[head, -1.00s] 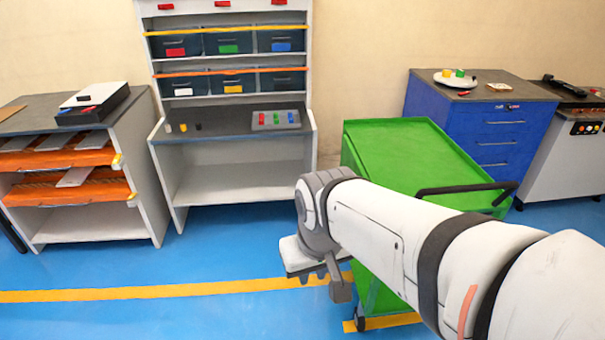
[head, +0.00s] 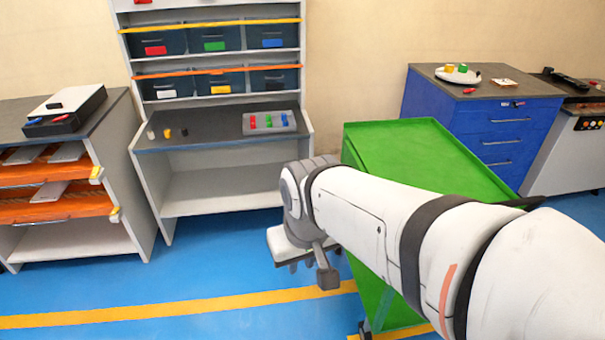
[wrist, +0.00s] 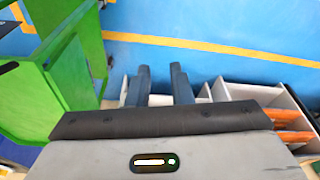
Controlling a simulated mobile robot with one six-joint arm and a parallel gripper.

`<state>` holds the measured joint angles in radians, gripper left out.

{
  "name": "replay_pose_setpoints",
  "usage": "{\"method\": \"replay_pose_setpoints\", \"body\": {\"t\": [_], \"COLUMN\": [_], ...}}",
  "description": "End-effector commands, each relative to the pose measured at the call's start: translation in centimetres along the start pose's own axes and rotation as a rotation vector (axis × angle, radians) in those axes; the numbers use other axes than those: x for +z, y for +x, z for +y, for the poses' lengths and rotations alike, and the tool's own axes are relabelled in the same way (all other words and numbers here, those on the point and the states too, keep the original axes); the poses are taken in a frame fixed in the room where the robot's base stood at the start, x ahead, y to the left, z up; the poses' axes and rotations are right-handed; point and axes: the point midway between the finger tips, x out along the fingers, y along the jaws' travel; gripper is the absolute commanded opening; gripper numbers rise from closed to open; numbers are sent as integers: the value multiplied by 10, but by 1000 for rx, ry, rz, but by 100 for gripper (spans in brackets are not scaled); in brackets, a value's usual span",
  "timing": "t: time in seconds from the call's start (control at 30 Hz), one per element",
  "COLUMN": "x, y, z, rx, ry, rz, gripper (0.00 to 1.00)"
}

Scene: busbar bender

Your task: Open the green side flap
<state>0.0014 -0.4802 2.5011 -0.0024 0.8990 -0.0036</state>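The green cart (head: 410,150) stands right of centre in the head view, partly hidden behind my arm. Its left side is a green panel (head: 372,290) reaching down near the floor. The cart also shows at the left of the wrist view (wrist: 30,100), with an upright green panel (wrist: 75,55) on its near side. I cannot tell for sure which panel is the side flap. My gripper (head: 308,268) is left of the cart, pointing down, apart from it. In the wrist view its two dark fingers (wrist: 159,80) are spread, with nothing between them.
A grey shelf bench (head: 225,190) with bins stands behind. A shelf unit with orange trays (head: 60,205) is at left. A blue drawer cabinet (head: 500,130) is behind the cart at right. Blue floor (head: 190,275) with a yellow line (head: 160,312) is clear left of my gripper.

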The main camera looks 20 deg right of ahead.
Motion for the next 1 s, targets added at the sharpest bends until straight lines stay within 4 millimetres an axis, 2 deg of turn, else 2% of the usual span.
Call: {"method": "replay_pose_setpoints", "body": {"t": [0.17, 0.27, 0.37, 0.77, 0.97, 1.0], "x": [-1, -7, -21, -117, -167, -176], "y": [4, 18, 44, 194, 285, 305], "z": [2, 11, 29, 160, 224, 236], "rx": [7, 45, 125, 631, 882, 930], "ry": [1, 5, 3, 14, -19, -29], "rz": [-5, -28, -72, -227, -233, -229], "gripper": [20, 20, 20, 20, 20, 20]}}
